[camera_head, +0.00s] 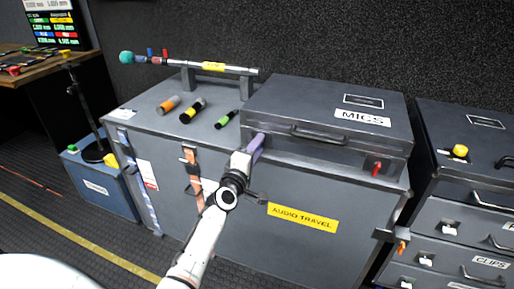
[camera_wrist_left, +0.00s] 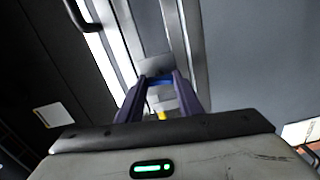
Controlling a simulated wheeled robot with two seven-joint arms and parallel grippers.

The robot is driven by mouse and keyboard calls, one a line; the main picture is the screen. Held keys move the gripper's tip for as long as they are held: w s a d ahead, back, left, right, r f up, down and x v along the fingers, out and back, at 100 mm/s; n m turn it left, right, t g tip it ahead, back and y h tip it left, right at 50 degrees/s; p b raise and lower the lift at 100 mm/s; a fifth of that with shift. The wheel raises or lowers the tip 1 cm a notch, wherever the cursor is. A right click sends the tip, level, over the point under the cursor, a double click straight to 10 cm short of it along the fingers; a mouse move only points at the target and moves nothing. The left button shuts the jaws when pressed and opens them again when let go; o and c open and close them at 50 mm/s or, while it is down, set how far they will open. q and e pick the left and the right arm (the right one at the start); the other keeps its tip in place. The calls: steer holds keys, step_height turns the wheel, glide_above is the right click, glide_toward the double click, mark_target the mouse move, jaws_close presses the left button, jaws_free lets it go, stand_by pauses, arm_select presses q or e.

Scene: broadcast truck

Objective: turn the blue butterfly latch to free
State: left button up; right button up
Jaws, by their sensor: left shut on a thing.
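The grey MICS case (camera_head: 270,119) sits on top of the large grey AUDIO TRAVEL case (camera_head: 300,237). My left gripper (camera_head: 258,142) reaches up to the left end of the MICS case's front, its purple fingers at the seam. In the left wrist view, a small strip of the blue butterfly latch (camera_wrist_left: 159,80) shows between the fingertips of my left gripper (camera_wrist_left: 160,84), which is shut on it. The fingers hide most of the latch, so its angle cannot be told. In the head view the latch is hidden. My right gripper is not in view.
A red latch (camera_head: 376,168) is on the right of the MICS case's front, with a black handle (camera_head: 319,134) between. Several coloured cylinders, such as the orange one (camera_head: 169,104), lie on the large case. A drawer cabinet (camera_head: 470,190) stands at right.

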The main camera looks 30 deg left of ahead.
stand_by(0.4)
arm_select(q)
steer(key=o, duration=1.1)
steer(key=shift+s, duration=0.15)
steer(key=p+v, duration=0.1)
steer(key=v, duration=0.9)
steer(key=s+d+f+m+g+h, duration=0.4)
steer(key=s+d+f+m+h, duration=0.2)
steer(key=s+d+f+m, duration=0.55)
steer(key=s+d+f+m+g, duration=0.1)
steer(key=s+d+f+m, duration=0.2)
steer(key=s, duration=0.1)
steer(key=s+d+f+m+g, duration=0.2)
steer(key=s+d+f+m, duration=0.1)
steer(key=s+d, duration=0.1)
steer(key=s+d+f+m+g+h, duration=0.1)
steer(key=s+d+f+m, duration=0.2)
steer(key=s, duration=0.3)
steer(key=shift+s+d+f+m+g+p, duration=0.1)
steer(key=shift+d+f+m+g+p, duration=0.05)
steer(key=shift+d+m+g+p, duration=0.35)
